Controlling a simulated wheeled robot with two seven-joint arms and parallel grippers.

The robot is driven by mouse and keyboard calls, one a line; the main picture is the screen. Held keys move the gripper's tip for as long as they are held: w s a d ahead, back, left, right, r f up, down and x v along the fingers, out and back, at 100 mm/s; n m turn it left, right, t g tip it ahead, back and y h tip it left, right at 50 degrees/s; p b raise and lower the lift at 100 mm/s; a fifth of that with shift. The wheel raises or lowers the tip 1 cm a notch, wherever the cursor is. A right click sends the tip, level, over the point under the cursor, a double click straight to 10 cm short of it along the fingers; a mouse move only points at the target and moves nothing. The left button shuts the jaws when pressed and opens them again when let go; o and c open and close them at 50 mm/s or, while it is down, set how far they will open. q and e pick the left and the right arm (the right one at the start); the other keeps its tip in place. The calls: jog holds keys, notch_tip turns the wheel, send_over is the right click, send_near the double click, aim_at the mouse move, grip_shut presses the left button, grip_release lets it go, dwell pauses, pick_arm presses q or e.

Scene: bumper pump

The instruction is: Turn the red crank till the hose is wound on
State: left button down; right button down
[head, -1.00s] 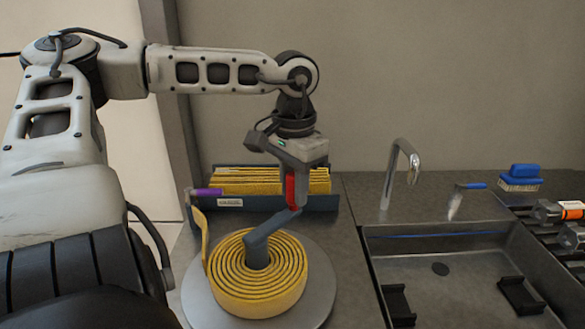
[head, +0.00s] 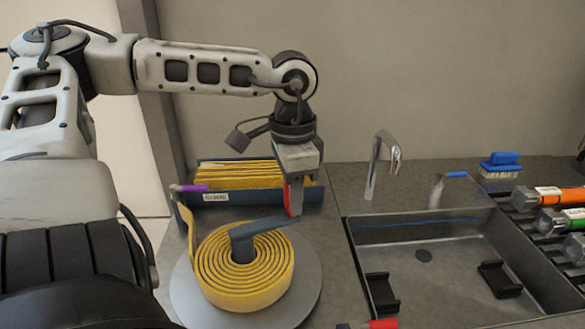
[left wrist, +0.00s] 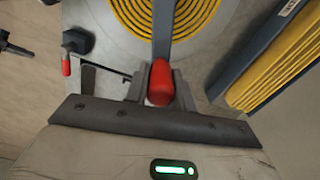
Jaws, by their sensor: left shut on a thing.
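The yellow hose (head: 247,283) lies in a flat spiral coil on a round grey plate (head: 305,290); it also shows in the left wrist view (left wrist: 135,22). A blue-grey crank arm (head: 262,226) runs from the coil's centre to the upper right. The red crank handle (head: 294,197) stands at its outer end. My left gripper (head: 293,190) is shut on the red handle, which shows between the fingers in the left wrist view (left wrist: 160,82). My right gripper is not in view.
A blue bin (head: 308,197) with folded yellow hose stands behind the coil. To the right are a sink (head: 450,285) with a tap (head: 383,160), a blue brush (head: 500,163) and several nozzles (head: 548,194) on a rack.

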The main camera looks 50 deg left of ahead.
pick_arm(q)
jog(key=shift+s+f, duration=0.1)
jog(key=shift+s, duration=0.05)
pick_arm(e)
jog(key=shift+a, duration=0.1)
pick_arm(q)
jog(key=c, duration=1.3)
grip_release()
jog(key=shift+o, duration=0.6)
jog(key=shift+s, duration=0.1)
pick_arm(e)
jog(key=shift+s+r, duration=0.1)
pick_arm(q)
jog(key=shift+r, duration=0.5)
notch_tip(320, 180, up, 15)
jog(key=p, duration=0.3)
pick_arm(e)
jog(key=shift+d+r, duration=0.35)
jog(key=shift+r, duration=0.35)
